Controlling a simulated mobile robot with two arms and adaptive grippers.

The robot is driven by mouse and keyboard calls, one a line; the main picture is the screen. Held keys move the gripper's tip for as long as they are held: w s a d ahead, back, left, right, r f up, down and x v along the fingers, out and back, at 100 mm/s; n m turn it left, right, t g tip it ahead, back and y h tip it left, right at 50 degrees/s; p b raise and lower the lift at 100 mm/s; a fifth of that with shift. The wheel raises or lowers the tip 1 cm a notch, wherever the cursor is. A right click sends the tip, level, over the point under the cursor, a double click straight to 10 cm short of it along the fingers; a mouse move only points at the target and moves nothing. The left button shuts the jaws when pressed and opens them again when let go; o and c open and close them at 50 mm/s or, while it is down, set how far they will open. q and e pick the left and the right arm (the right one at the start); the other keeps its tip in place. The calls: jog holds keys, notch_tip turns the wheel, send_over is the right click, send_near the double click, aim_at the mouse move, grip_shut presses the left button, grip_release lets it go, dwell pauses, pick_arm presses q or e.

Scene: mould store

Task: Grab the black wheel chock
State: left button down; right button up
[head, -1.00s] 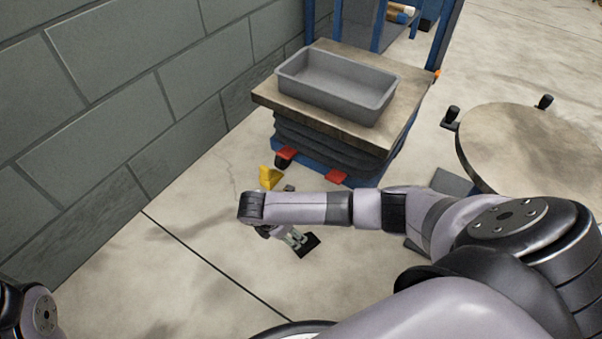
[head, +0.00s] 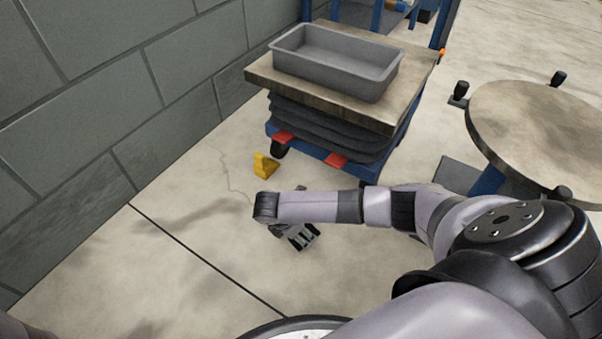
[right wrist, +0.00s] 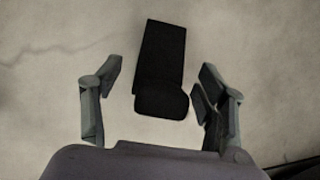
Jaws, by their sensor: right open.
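The black wheel chock (right wrist: 161,65) lies on the concrete floor in the right wrist view. It sits ahead of my right gripper (right wrist: 157,84), with its near end around the gap between the two spread fingers. The right gripper is open and holds nothing; I see no finger touching the chock. In the head view, my right gripper (head: 303,236) hangs below the end of my forearm, over the floor. I cannot make out the chock clearly there; my arm and gripper cover that part of the floor. My left gripper is out of view.
A yellow chock (head: 264,165) stands on the floor near the lift table (head: 393,122), which carries a grey tray (head: 340,66). A round-topped stand (head: 535,135) is at the right. A block wall (head: 110,90) runs along the left. Floor between wall and gripper is clear.

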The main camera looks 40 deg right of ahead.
jog(key=b+x, duration=0.1)
jog(key=x, duration=0.1)
jog(key=shift+f+b, duration=0.35)
jog(key=shift+r, duration=0.1)
jog(key=shift+c, duration=0.4)
jog(key=c, duration=1.3)
